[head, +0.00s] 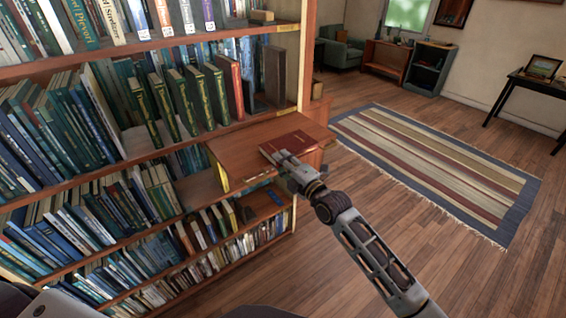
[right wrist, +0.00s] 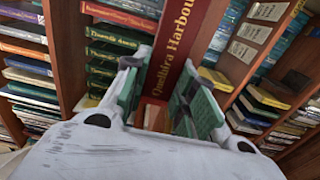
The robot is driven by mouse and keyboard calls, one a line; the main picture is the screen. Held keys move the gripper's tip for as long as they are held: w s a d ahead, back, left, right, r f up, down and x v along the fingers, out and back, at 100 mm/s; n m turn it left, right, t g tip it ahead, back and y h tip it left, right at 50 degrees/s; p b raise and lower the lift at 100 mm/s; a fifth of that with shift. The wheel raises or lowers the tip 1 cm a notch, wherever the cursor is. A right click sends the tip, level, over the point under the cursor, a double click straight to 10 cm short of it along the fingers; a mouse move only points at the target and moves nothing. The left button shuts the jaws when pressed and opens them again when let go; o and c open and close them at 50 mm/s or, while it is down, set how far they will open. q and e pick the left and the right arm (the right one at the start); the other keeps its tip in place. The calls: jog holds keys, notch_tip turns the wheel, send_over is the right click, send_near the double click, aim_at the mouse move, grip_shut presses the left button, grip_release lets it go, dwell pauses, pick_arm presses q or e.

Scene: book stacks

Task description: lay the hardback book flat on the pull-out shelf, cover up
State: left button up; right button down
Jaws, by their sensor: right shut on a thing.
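The hardback book (head: 296,141) is dark red, and its broad face is turned up in the head view. It is over the right part of the wooden pull-out shelf (head: 238,152), near its front edge. It looks about level, but I cannot tell whether it rests on the board or is slightly above it. My right gripper (head: 284,161) is shut on the book's near edge. In the right wrist view the book (right wrist: 180,45) is between the green finger pads, with gold lettering reading "Quelbira Harbour". My left gripper is not in view.
The tall bookcase (head: 170,140) full of books fills the left, with its upright post (head: 306,55) close behind the pull-out shelf. The shelf's left part is bare. A striped rug (head: 440,165) lies on the open wooden floor at right.

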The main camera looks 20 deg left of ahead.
jog(key=shift+r, duration=0.1)
dwell(0.8)
jog(key=c, duration=1.2)
grip_release()
jog(key=shift+f, duration=0.2)
jog(key=shift+o, duration=0.6)
jog(key=shift+f, duration=0.15)
jog(key=shift+s+d, duration=0.1)
jog(key=p+v, duration=0.2)
jog(key=v, duration=0.4)
jog(key=shift+s+d+p, duration=0.25)
jog(key=shift+d+p, duration=0.05)
jog(key=shift+p, duration=0.1)
